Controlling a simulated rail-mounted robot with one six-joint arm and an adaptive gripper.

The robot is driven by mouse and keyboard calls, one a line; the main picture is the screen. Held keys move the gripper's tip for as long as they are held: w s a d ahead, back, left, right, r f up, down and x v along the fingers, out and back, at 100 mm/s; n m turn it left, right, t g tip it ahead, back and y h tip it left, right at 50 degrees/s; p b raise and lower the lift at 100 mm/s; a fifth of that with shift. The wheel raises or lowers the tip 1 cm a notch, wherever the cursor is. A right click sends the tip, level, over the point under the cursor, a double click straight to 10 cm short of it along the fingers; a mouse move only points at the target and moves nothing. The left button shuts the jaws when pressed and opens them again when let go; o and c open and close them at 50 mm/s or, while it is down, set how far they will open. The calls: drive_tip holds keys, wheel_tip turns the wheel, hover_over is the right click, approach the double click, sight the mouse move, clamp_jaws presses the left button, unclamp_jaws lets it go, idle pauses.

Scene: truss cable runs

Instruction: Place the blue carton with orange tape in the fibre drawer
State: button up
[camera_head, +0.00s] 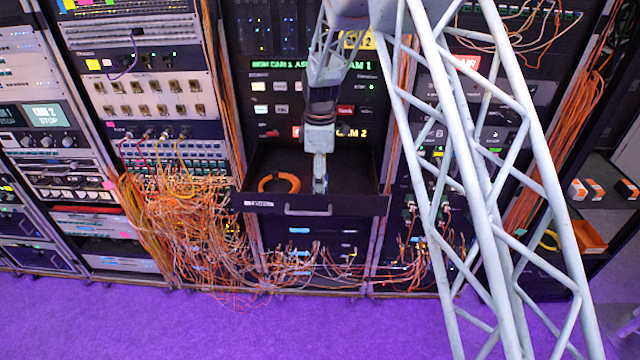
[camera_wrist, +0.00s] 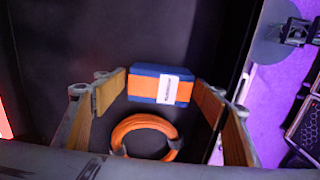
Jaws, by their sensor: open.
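The blue carton with orange tape and a white label (camera_wrist: 160,86) is inside the fibre drawer in the wrist view, between my fingers and apart from them as far as I can tell. My gripper (camera_head: 320,188) is open and points down into the drawer; its tan-padded fingers stand on both sides of the carton in the wrist view. The fibre drawer (camera_head: 310,206) is pulled out from the middle rack, with a dark floor and a labelled front. In the head view I cannot make out the carton at my gripper.
An orange cable coil (camera_head: 279,183) lies in the drawer's left part; it also shows in the wrist view (camera_wrist: 146,136). Orange cables (camera_head: 190,215) hang at the left. A shelf at the right holds small cartons (camera_head: 597,188) and an orange tray (camera_head: 590,237).

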drive_tip(key=shift+r, duration=0.15)
wheel_tip(320, 180, up, 12)
drive_tip(key=shift+b, duration=0.45)
idle(0.4)
idle(0.6)
